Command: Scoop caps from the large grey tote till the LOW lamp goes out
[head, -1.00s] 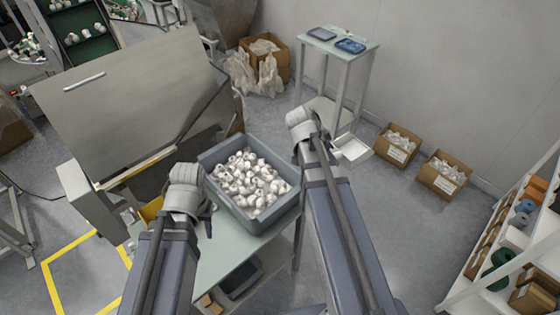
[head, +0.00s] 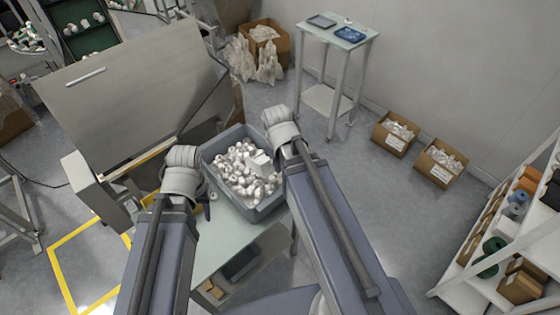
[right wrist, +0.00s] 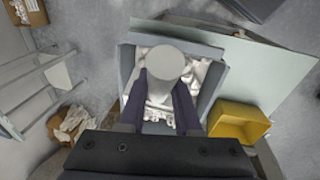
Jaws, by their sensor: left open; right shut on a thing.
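The large grey tote (head: 213,150) stands on the pale green table and holds many white caps (head: 238,172). My right gripper (right wrist: 163,84) is shut on a pale scoop, whose round grey end (right wrist: 168,62) shows between the fingers. In the head view the scoop (head: 262,161) is over the right part of the tote, among or just above the caps; I cannot tell how deep. Whether it holds caps is hidden. My left gripper (head: 207,204) is open and empty beside the tote's left side, partly hidden by its wrist. I cannot make out the LOW lamp.
A large grey metal machine (head: 120,95) stands left of the tote. A small side table (head: 338,38) with blue trays and two cardboard boxes (head: 395,137) stand to the right, with clear floor between.

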